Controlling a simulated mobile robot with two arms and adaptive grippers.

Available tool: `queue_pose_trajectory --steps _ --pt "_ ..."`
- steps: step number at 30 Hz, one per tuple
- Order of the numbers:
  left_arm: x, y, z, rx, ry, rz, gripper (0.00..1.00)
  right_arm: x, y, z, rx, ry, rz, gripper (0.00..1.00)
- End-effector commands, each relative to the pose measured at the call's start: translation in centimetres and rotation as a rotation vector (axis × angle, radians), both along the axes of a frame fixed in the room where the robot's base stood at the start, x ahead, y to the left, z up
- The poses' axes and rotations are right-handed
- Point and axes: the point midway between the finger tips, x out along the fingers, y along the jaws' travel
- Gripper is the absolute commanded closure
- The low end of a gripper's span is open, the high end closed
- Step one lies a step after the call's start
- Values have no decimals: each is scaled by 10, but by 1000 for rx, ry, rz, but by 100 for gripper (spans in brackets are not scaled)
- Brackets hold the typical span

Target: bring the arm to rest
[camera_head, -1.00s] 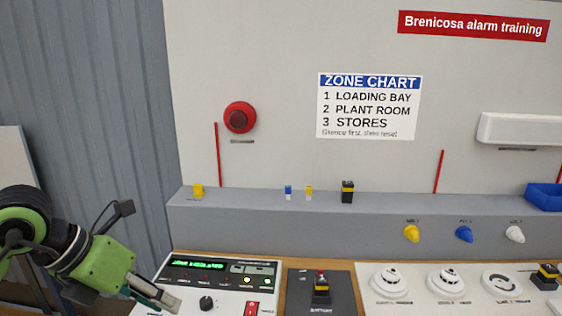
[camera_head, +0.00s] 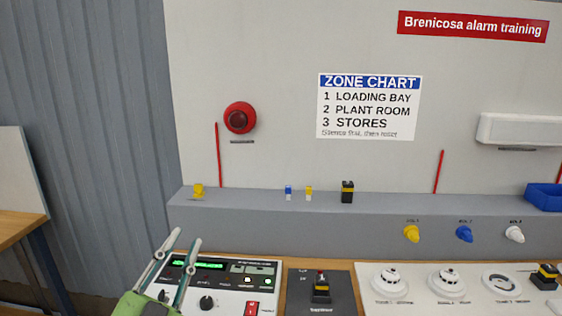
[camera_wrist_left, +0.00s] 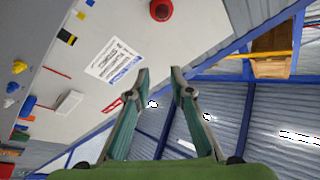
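My left gripper (camera_head: 181,254) is at the bottom left of the head view, its two fingers pointing up in front of the alarm panel (camera_head: 228,285). The fingers are apart with nothing between them. In the left wrist view the left gripper (camera_wrist_left: 160,82) also shows open and empty, with the wall and ceiling behind it. Part of the panel is hidden behind the fingers. Its green display is lit. My right gripper is in neither view.
A grey ledge (camera_head: 380,222) carries small yellow, blue and black items. A battery unit (camera_head: 335,295) and a white board of detectors (camera_head: 420,297) lie to the right of the panel. A red round sounder (camera_head: 240,117) and the zone chart (camera_head: 367,107) are on the wall.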

Motion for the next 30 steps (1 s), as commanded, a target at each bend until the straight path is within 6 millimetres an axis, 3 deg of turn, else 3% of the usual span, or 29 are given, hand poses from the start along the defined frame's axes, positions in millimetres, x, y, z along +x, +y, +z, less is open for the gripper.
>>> queue_pose_trajectory --steps 1,5,9,12,18,24,30 --pt "0 15 -38 -64 129 58 79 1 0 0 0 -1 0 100" --pt "-17 44 -132 -183 445 186 79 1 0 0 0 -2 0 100" --pt "-64 56 -227 -269 782 283 79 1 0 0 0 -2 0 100" --pt "-108 55 -281 -309 1002 328 79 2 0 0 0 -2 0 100" --pt "-192 41 -345 -352 1338 366 79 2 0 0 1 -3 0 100" --pt "-268 24 -378 -372 1608 368 79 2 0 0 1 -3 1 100" --pt "-255 22 -453 -360 1633 374 79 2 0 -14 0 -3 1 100"
